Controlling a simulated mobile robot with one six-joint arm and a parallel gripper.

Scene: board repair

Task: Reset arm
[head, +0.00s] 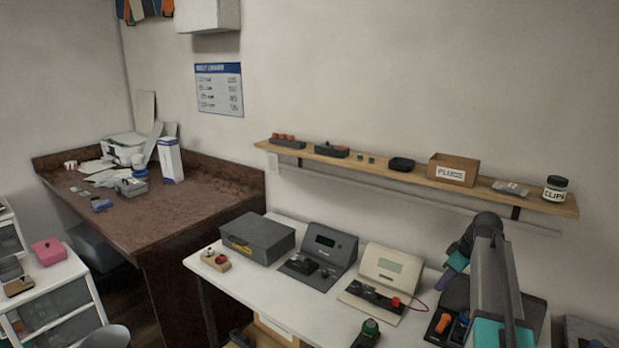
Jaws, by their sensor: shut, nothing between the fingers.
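My arm shows at the right of the head view, bent over the right end of the white workbench (240,281). Its dark elbow is raised in front of the wall, with a teal band below it.
A dark instrument (322,248), a grey case (257,235) and a small block with knobs (215,259) stand on the bench. A wall shelf (330,158) carries a PLUG box (452,170) and a CLIPS jar (555,188). A brown desk (160,209) stands left.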

